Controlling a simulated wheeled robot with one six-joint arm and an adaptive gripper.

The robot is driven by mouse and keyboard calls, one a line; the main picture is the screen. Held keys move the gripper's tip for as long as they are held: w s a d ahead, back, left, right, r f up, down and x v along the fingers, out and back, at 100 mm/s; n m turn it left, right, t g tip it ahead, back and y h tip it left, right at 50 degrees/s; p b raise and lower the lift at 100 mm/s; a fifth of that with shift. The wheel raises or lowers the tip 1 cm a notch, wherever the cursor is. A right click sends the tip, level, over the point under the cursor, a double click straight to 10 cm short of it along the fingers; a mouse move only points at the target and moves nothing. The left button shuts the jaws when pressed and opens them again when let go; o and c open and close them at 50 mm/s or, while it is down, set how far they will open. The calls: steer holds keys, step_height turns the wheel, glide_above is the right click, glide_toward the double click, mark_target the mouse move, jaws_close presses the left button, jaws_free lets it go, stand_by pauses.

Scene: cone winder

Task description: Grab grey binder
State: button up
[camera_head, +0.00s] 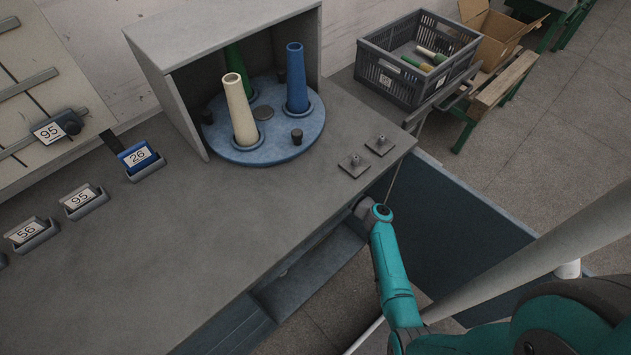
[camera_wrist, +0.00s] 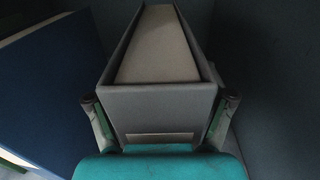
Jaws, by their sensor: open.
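In the wrist view, the grey binder (camera_wrist: 160,106) is straight ahead. Its grey end faces me, with a pale label strip low on it, and a light beige inner face shows between its covers. My gripper (camera_wrist: 159,100) is open, with one finger on each side of the binder's near end. I cannot tell whether the fingers touch it. In the head view, my teal arm reaches to the counter's front edge; the gripper and the binder are hidden there below the counter.
A dark blue panel or binder (camera_wrist: 45,85) stands close on the left in the wrist view. A dark wall is close on the right. A grey crate (camera_head: 395,80) stands at the back.

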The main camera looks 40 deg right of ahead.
steer(key=c, duration=1.4)
steer(key=shift+r, duration=0.1)
jaws_close()
